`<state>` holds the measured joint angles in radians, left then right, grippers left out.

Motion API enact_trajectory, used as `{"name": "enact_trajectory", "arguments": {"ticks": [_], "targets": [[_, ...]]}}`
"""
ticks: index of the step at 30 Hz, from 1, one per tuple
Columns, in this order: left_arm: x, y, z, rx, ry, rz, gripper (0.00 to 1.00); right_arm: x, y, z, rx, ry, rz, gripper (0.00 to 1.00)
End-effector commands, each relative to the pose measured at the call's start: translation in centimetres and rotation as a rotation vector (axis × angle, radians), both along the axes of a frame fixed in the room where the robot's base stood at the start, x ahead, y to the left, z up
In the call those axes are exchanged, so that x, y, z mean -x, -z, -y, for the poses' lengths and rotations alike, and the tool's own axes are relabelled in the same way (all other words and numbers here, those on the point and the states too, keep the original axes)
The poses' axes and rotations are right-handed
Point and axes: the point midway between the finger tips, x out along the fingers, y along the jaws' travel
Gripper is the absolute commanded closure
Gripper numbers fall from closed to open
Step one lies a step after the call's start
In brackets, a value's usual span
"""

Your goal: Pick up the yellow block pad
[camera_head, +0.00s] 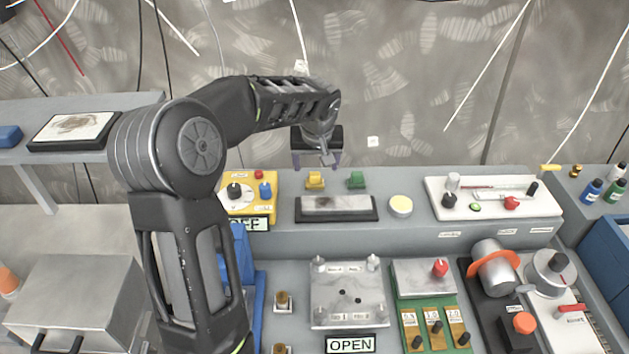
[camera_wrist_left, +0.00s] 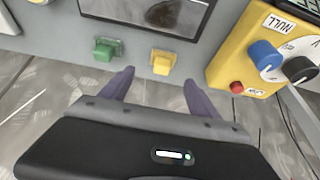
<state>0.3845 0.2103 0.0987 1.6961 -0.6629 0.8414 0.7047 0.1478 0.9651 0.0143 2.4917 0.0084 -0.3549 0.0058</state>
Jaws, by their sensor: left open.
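The yellow block pad (camera_head: 315,180) is a small yellow block on the raised grey shelf, beside a similar green block (camera_head: 356,180). In the left wrist view the yellow block (camera_wrist_left: 162,62) lies just beyond the fingertips, roughly in line with the gap between them; the green block (camera_wrist_left: 104,50) is to its left. My left gripper (camera_head: 317,160) is behind and above the yellow block in the head view. Its purple fingers (camera_wrist_left: 160,81) are apart with nothing between them. My right gripper is not in view.
A yellow control box (camera_head: 247,207) with knobs stands left of the block. A dark-framed plate (camera_head: 336,216) lies in front of it, with a round pale-yellow disc (camera_head: 401,206) to the right. A white panel (camera_head: 494,214) with knobs is further right. The grey wall is behind.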

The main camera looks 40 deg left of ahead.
Motion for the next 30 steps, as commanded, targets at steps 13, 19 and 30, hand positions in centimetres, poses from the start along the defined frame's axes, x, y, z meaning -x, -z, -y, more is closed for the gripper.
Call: {"name": "enact_trajectory", "arguments": {"ticks": [13, 19, 30], "targets": [[-0.5, 1.7, -0.4, 0.0, 0.0, 0.0, 0.29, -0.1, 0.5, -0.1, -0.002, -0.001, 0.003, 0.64], [-0.8, 3.3, -1.0, 0.001, -0.001, -0.003, 0.29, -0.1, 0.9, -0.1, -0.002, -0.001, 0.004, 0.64], [-1.9, 6.5, -2.0, -0.001, 0.0, 0.001, 0.29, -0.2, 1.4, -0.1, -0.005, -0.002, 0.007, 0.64]]}}
